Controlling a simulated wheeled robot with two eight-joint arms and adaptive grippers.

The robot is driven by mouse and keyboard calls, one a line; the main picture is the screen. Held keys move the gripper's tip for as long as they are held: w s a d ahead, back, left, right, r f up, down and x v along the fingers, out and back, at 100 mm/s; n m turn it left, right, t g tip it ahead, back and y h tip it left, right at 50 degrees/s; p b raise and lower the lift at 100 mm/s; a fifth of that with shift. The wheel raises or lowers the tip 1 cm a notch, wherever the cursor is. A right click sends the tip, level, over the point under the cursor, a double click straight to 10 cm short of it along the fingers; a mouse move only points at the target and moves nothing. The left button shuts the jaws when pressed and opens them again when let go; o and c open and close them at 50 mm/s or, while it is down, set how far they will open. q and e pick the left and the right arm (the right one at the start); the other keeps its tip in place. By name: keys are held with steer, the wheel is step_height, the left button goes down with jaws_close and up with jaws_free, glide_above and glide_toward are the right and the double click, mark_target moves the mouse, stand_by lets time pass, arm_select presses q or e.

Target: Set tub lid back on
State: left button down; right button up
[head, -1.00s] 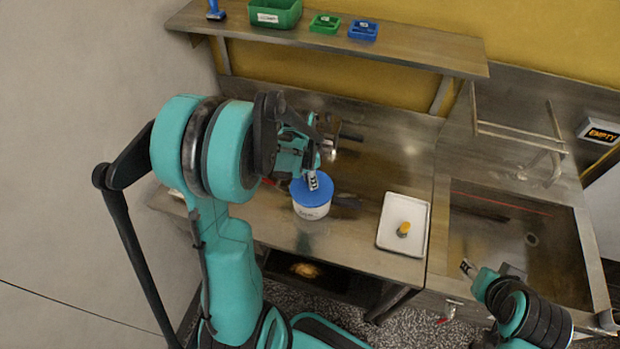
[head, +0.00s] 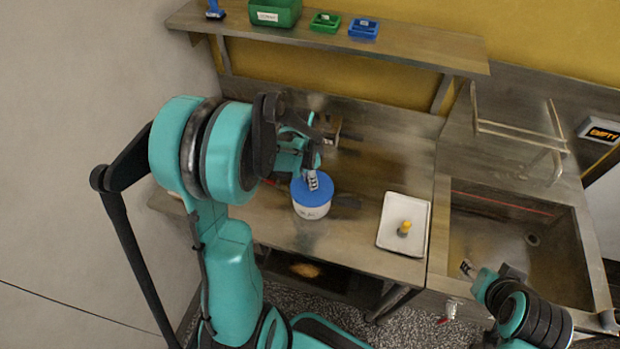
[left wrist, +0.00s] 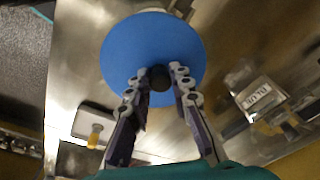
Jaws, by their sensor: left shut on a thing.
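The white tub (head: 311,211) stands upright on the steel bench. The round blue lid (head: 318,196) is on top of its mouth; I cannot tell whether it is pressed fully down. In the left wrist view the lid (left wrist: 118,52) fills the middle, with a dark round knob (left wrist: 159,78) at its centre, and it hides most of the tub. My left gripper (head: 313,184) is above the lid, its fingers (left wrist: 159,80) shut on the lid's knob. My right gripper (head: 467,268) is at the sink's front edge, away from the tub; its opening is too small to judge.
A white tray (head: 389,240) with a small yellow-topped item (head: 404,228) lies right of the tub. The sink (head: 490,270) is farther right. A shelf (head: 420,50) with green and blue bins overhangs the back. A labelled block (left wrist: 262,97) stands beside the lid in the left wrist view.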

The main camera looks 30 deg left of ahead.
arm_select(q)
steer(key=shift+f+b, duration=0.35)
steer(key=shift+f, duration=0.05)
steer(key=c, duration=1.3)
jaws_free()
steer(key=shift+r+p, duration=2.55)
steer(key=shift+r, duration=1)
